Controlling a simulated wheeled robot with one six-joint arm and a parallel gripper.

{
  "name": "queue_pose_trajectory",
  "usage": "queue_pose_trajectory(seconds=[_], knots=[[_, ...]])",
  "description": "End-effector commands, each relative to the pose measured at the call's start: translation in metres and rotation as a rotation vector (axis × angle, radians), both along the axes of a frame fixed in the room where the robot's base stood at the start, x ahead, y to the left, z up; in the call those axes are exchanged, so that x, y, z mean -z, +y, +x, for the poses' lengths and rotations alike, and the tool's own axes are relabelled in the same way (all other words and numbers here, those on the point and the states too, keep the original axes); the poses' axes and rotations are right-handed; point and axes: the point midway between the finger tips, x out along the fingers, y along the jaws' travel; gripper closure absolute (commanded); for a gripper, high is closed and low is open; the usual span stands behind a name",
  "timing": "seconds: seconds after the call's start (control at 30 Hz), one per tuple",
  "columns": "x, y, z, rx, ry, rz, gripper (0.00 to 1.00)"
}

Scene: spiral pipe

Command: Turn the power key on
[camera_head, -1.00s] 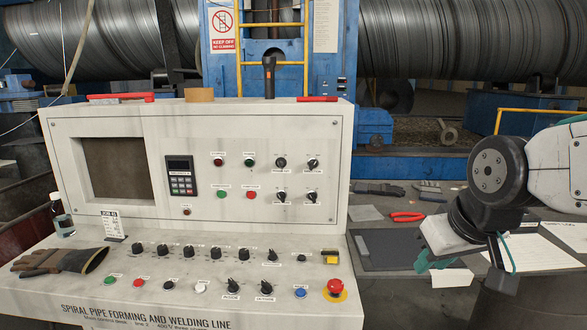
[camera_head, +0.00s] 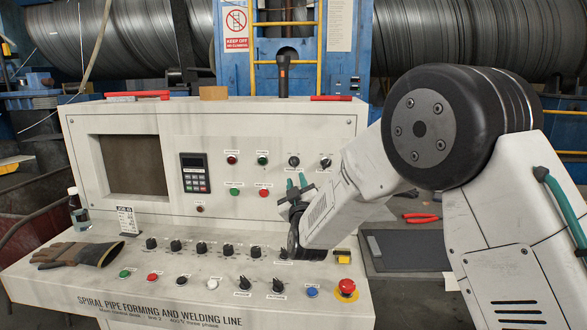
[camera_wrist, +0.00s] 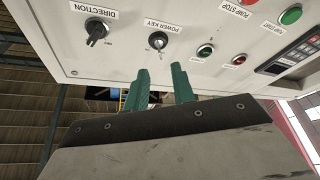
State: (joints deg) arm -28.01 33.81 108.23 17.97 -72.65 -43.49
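The power key (camera_head: 294,161) is in the upper row of the console's upright panel, between the green light and the direction knob (camera_head: 326,163). In the wrist view, which shows the labels upside down, the power key (camera_wrist: 158,40) is a silver lock with a dark centre. My gripper (camera_head: 297,181) is in front of the panel, just below the key in the head view. Its two teal fingers are apart and empty in the wrist view (camera_wrist: 160,70), with the key beyond their tips and not between them. Whether the key is turned is too small to tell.
A green light (camera_wrist: 204,52) and a red light (camera_wrist: 240,60) sit beside the key. The sloped desk below has several knobs and buttons, including a red emergency button (camera_head: 346,287). Work gloves (camera_head: 78,255) and a bottle (camera_head: 78,212) are at the left.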

Motion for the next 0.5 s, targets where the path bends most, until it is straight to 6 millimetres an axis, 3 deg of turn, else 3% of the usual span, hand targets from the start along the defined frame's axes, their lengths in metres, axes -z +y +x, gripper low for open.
queue_pose_trajectory(seconds=[0.5], knots=[[-0.021, 0.011, 0.064, 0.003, -0.009, 0.001, 0.75]])
